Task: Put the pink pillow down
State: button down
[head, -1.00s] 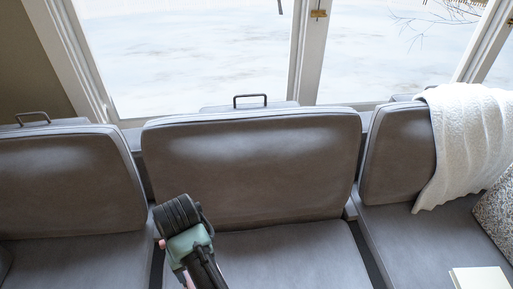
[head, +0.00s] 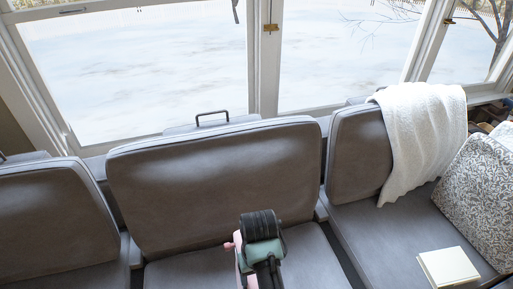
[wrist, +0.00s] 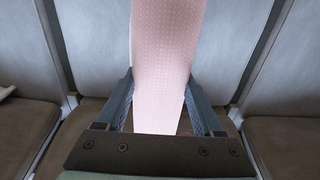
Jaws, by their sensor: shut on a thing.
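The pink pillow (wrist: 165,50) is held between the two fingers of my gripper (wrist: 160,90) in the wrist view. It shows as a pale pink, finely patterned strip running up out of the top of that picture. In the head view my arm's end (head: 262,226) is at the bottom middle, in front of the middle seat of the grey sofa (head: 215,185). Only small pink bits show beside and below it there; most of the pillow is hidden. I cannot tell whether the pillow touches the seat.
A white knitted throw (head: 420,135) hangs over the right backrest. A floral pillow (head: 480,205) leans at the far right. A cream book-like block (head: 447,267) lies on the right seat. The visible part of the middle seat (head: 310,258) is clear. Windows stand behind the sofa.

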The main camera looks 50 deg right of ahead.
jog(key=shift+w+f+b, duration=0.1)
jog(key=shift+f+b, duration=0.25)
jog(key=shift+f, duration=2.55)
grip_release()
jog(key=shift+f, duration=0.15)
notch_tip(320, 180, up, 12)
jog(key=shift+r+p, duration=0.15)
jog(key=shift+p, duration=0.6)
